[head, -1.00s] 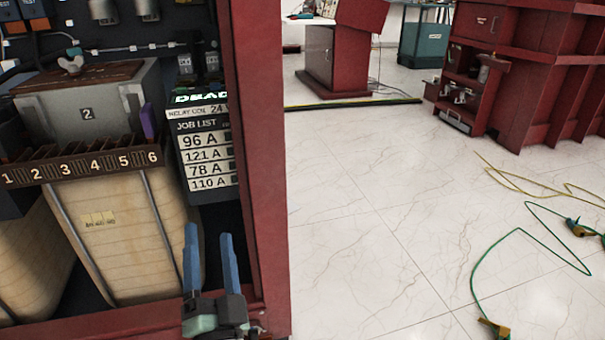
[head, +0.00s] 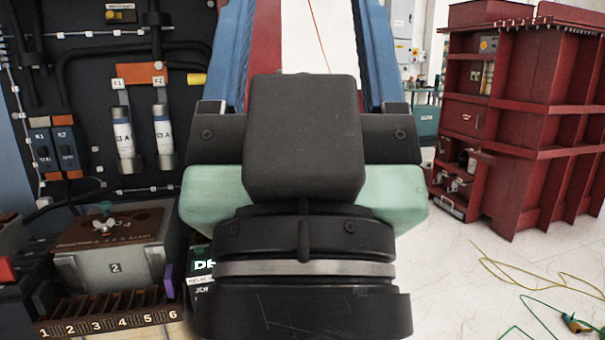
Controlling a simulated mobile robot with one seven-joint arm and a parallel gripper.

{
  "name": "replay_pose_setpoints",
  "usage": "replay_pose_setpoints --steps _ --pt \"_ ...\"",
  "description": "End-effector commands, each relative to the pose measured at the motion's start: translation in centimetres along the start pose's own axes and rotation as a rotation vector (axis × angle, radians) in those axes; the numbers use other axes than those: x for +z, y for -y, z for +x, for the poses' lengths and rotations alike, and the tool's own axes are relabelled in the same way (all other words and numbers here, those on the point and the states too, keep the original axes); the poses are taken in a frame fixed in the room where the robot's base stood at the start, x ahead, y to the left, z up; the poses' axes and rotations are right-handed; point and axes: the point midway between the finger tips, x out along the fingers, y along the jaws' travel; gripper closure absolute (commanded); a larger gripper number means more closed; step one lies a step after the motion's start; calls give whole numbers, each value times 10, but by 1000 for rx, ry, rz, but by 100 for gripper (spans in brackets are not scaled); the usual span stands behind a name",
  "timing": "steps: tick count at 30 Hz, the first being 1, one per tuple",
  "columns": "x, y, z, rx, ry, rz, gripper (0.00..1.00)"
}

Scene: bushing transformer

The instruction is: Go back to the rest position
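My gripper (head: 312,75) fills the middle of the head view, close to the camera. Its two blue fingers point up and stand wide apart at the top of the picture. Only a red cabinet post and a pale background show between them, so it looks open and empty. The fingertips are cut off by the top edge. The gripper's black wrist and pale green sides hide much of the cabinet's right part, including most of the job list sign.
At left is the open cabinet with a grey box marked 2 (head: 115,262), a numbered slot strip (head: 105,322) and two fuses (head: 163,135). A red ribbed tank (head: 520,130) stands at right. Green and yellow cables (head: 540,280) lie on the pale floor.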

Motion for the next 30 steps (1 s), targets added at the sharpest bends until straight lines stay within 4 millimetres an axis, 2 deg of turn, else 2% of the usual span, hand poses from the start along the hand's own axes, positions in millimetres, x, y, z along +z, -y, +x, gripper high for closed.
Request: replay_pose_setpoints --steps 1,21,27,30 --pt "-22 0 24 -1 0 1 31" --pt "-162 0 172 -3 1 5 31" --pt "-192 0 205 -3 2 5 31" --pt "-200 0 213 -3 2 5 31"
